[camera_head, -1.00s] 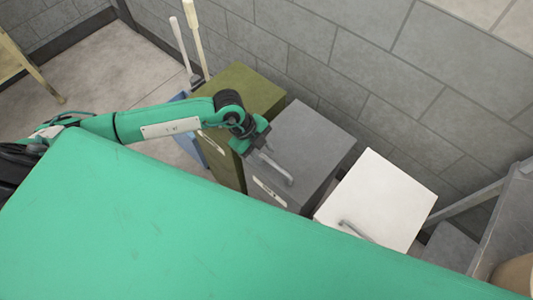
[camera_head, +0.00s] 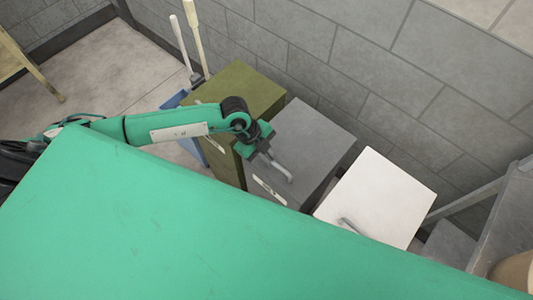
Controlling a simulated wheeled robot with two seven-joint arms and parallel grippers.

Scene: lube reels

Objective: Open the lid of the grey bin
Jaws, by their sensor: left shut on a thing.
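The grey bin (camera_head: 318,140) stands against the wall between a green bin and a white bin. Its flat lid looks closed, and a light grey bar handle (camera_head: 284,170) sits near the lid's front edge. My left gripper (camera_head: 264,152) is at the left end of that handle and is shut on it. The fingertips are small and partly hidden by the gripper body. My right gripper is not in view.
The green bin (camera_head: 240,88) stands close on the left of the grey one, under my left arm. The white bin (camera_head: 380,195) stands on the right. Two long handles (camera_head: 196,38) lean by the block wall (camera_head: 380,60). My green body fills the foreground.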

